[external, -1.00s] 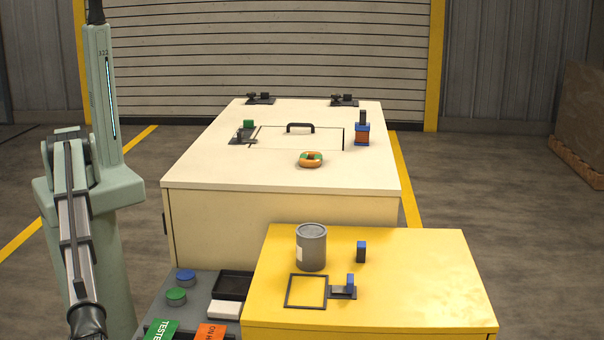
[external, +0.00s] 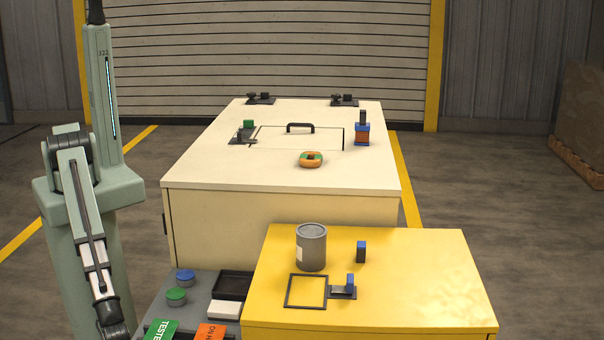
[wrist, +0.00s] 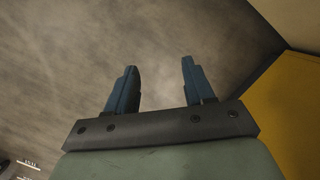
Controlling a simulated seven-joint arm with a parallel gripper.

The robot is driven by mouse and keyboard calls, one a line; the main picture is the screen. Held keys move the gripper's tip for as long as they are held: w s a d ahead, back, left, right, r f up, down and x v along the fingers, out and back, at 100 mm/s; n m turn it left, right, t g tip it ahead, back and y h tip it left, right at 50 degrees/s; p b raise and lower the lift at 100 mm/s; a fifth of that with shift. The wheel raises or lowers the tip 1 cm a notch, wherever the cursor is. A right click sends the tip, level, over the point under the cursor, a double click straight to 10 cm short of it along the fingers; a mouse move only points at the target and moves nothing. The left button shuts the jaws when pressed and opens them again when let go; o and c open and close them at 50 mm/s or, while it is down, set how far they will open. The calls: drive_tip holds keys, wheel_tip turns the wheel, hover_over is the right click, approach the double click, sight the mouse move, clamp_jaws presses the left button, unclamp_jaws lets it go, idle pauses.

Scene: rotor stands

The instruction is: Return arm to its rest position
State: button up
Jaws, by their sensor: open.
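My gripper (wrist: 155,86) shows in the wrist view with its two blue fingers apart and nothing between them. It hangs over bare grey floor, with the yellow cabinet (wrist: 290,110) to its right. In the external view my arm comes down at the left and runs out of the bottom edge, so the gripper is out of that picture.
The yellow cabinet (external: 420,290) carries a grey can (external: 311,248) and small blue blocks. A cream cabinet (external: 290,178) behind holds an orange-green ring (external: 311,160) and a blue-orange part (external: 362,135). A grey side shelf (external: 205,290) holds buttons, a black tray and signs.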

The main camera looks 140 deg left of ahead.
drive_tip(key=s+a+g, duration=0.2)
drive_tip(key=s+a, duration=0.1)
drive_tip(key=s, duration=0.9)
drive_tip(key=s+a+r+g, duration=0.1)
drive_tip(key=s+a, duration=0.3)
drive_tip(key=s, duration=0.8)
drive_tip(key=shift+s+r+g, duration=0.15)
drive_tip(key=shift+r+g, duration=0.15)
drive_tip(key=shift+g, duration=0.2)
